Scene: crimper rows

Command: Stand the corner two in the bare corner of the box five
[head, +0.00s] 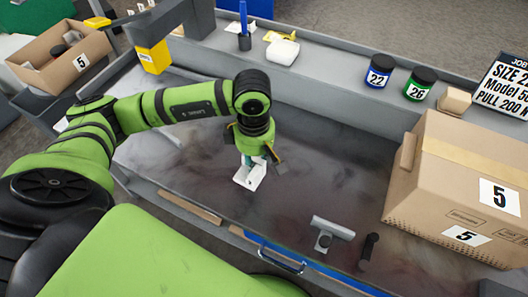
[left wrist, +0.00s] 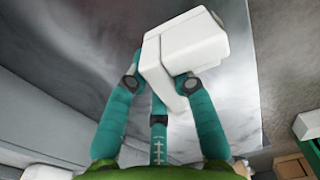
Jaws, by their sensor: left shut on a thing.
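My left gripper (head: 254,160) is shut on a white, angular corner piece (head: 249,175) and holds it over the dark worktop, pointing down. In the left wrist view the teal fingers (left wrist: 160,95) close on this white block (left wrist: 185,50); no number on it is readable. A large taped cardboard box (head: 448,165) marked 5 stands at the right of the worktop, with a tan strip at its left edge. An open cardboard box (head: 40,70), also marked 5, stands at the far left with dark items inside. My right gripper is out of view.
Jars marked 22 (head: 378,73) and 26 (head: 420,85) stand on the grey back ledge near a small tan block (head: 454,101). A grey T-shaped tool (head: 330,233) and a dark tool (head: 368,249) lie at the front right. The worktop between gripper and right box is clear.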

